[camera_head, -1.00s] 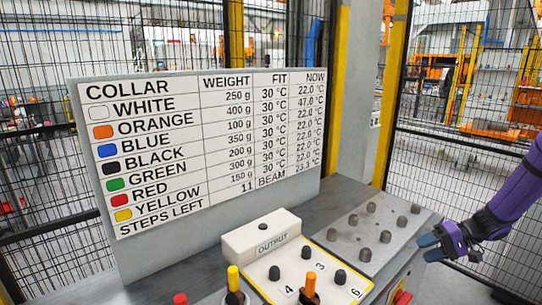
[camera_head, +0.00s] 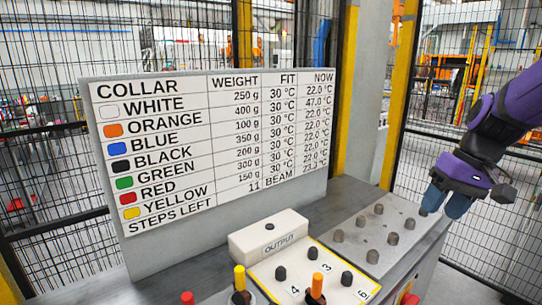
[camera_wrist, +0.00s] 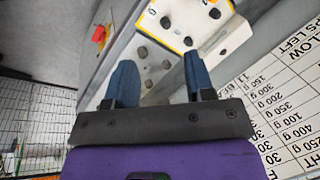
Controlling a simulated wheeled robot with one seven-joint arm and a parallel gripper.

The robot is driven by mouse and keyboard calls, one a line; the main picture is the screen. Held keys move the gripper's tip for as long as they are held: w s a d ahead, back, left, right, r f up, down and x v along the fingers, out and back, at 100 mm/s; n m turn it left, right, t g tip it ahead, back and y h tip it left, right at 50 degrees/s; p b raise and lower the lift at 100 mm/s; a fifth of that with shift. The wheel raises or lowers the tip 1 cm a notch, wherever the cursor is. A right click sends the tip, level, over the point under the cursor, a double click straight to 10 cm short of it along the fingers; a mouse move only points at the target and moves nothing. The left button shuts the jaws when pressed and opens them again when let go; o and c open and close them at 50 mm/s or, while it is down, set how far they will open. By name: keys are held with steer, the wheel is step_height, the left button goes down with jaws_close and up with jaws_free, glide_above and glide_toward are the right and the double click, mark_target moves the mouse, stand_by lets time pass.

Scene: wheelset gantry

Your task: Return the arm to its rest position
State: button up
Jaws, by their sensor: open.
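My gripper (camera_head: 446,202) is at the right of the head view, on my purple arm. Its blue fingers point down, beside the right end of the grey plate with pegs. In the wrist view my gripper (camera_wrist: 160,82) shows two blue fingers spread apart with nothing between them. The grey peg plate (camera_wrist: 162,65) lies beyond the fingers there. No object is held.
A sign board (camera_head: 215,205) listing collars stands at the left of the bench. A white OUTPUT box (camera_head: 262,228), a yellow-edged panel (camera_head: 330,262) with pegs and the peg plate (camera_head: 358,226) fill the bench. Wire fencing (camera_head: 60,160) stands behind.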

steer(key=s+a+r+t+h, duration=0.1)
steer(key=s+r+t, duration=0.1)
steer(key=s, duration=0.5)
steer(key=s+a+r+t+h, duration=0.2)
steer(key=s+r, duration=0.3)
steer(key=s, duration=0.3)
steer(key=shift+s+t+h, duration=0.15)
steer(key=shift+t+h, duration=0.15)
steer(key=shift+r, duration=0.1)
